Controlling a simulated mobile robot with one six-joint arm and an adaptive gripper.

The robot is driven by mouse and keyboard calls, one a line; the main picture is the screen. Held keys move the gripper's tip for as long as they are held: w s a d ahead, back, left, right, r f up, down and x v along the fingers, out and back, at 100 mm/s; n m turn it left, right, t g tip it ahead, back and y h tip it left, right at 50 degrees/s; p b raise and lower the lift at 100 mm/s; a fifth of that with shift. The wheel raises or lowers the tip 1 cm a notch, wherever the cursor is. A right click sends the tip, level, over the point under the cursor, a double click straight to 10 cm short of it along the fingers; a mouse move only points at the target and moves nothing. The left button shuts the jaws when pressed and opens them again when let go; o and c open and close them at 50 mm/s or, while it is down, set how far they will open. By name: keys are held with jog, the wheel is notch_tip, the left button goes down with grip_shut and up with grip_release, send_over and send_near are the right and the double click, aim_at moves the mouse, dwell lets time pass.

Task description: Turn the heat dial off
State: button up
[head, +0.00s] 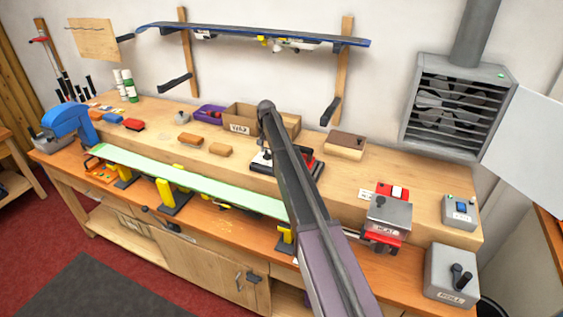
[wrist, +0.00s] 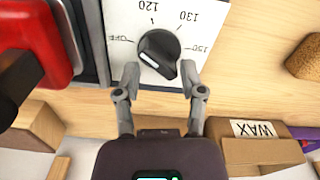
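The heat dial is a round black knob (wrist: 158,52) on a white scale plate (wrist: 128,18) in the wrist view. The plate reads OFF at left, 120 and 130 above, and 150 at right, with the lettering upside down. My gripper (wrist: 158,71) is open, with one fingertip to each side of the knob's lower part. Contact with the knob cannot be made out.
The wax box (wrist: 262,150) is at lower right. In the head view a green board (head: 180,178) lies along the bench front; a heat box (head: 390,212) stands right.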

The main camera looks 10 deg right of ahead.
notch_tip(320, 180, up, 14)
jog(key=p, duration=1.3)
jog(key=s+m, duration=0.3)
jog(key=s, duration=2.4)
jog(key=shift+d+f+t+b, duration=0.25)
jog(key=shift+f+t+b, duration=0.05)
jog(key=shift+f, duration=0.05)
jog(key=shift+s, duration=0.1)
jog(key=s+f+n+b, duration=0.3)
jog(key=s+f+b, duration=0.1)
jog(key=s, duration=0.5)
jog(key=s+d+f+n+b, duration=0.1)
jog(key=s+f+n+b, duration=0.3)
jog(key=s, duration=0.5)
jog(key=shift+s+d+f+n+b, duration=0.2)
jog(key=shift+s+f+n+b, duration=0.15)
jog(key=shift+f+b, duration=0.15)
